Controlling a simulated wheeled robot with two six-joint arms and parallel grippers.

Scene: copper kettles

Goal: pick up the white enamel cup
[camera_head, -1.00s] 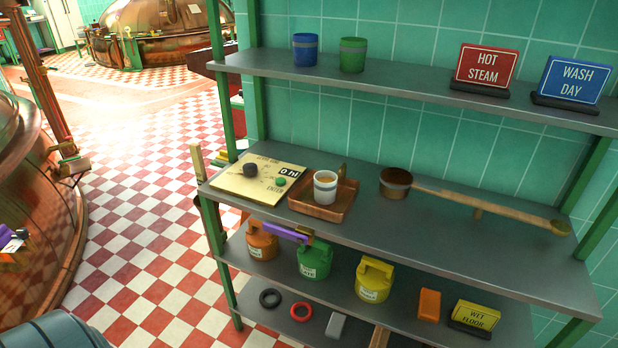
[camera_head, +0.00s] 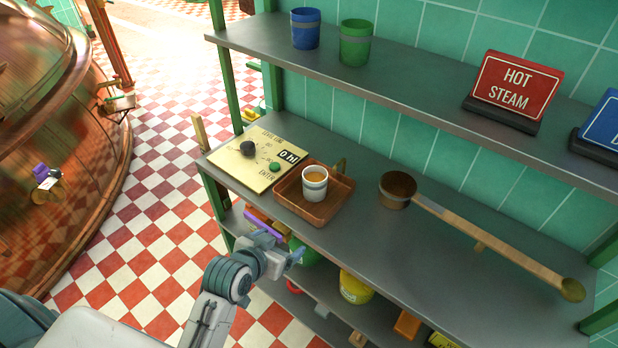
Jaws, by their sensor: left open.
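The white enamel cup (camera_head: 314,184) stands upright in a brown wooden tray (camera_head: 338,204) on the middle shelf (camera_head: 400,262). It has a grey band and something amber inside. My left gripper (camera_head: 280,250) is open and empty, in front of the shelf's front edge, below and to the left of the cup in the picture and apart from it. My right gripper is not in view.
A yellow panel (camera_head: 240,170) with a black knob and green button lies left of the tray. A copper ladle (camera_head: 397,188) with a long handle lies to the right. Blue (camera_head: 306,30) and green (camera_head: 356,44) cups and a red sign (camera_head: 512,88) stand on the upper shelf.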

